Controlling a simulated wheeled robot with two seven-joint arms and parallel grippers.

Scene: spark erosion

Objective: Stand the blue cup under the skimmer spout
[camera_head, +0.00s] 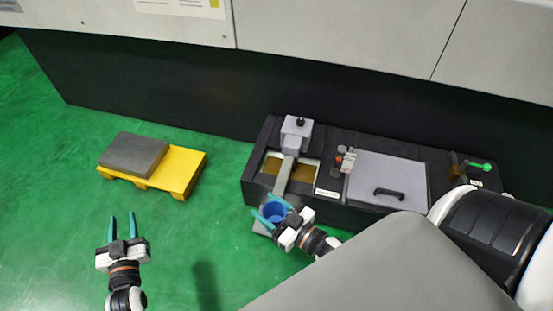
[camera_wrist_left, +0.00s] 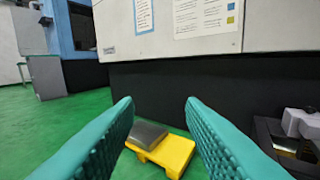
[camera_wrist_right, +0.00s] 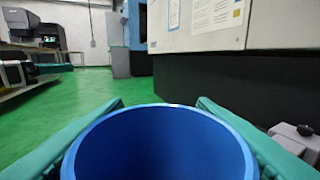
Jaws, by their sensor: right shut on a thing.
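The blue cup (camera_head: 274,211) is upright between the fingers of my right gripper (camera_head: 270,212), which is shut on it. In the right wrist view the cup (camera_wrist_right: 160,145) fills the lower middle, its round mouth facing up between both fingers. The skimmer (camera_head: 297,132) is a grey unit on the black tank, with a sloping spout (camera_head: 283,177) that comes down towards the cup. The cup is at or just below the spout's lower end; the exact gap cannot be told. My left gripper (camera_head: 122,228) is open and empty over the green floor; its spread fingers show in the left wrist view (camera_wrist_left: 160,120).
A small grey ledge (camera_head: 262,228) shows partly beneath the cup. The black tank (camera_head: 250,186) has a grey lid with a handle (camera_head: 390,191). A yellow pallet (camera_head: 187,172) with a dark grey block (camera_head: 134,154) stands at left. Green floor between is clear.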

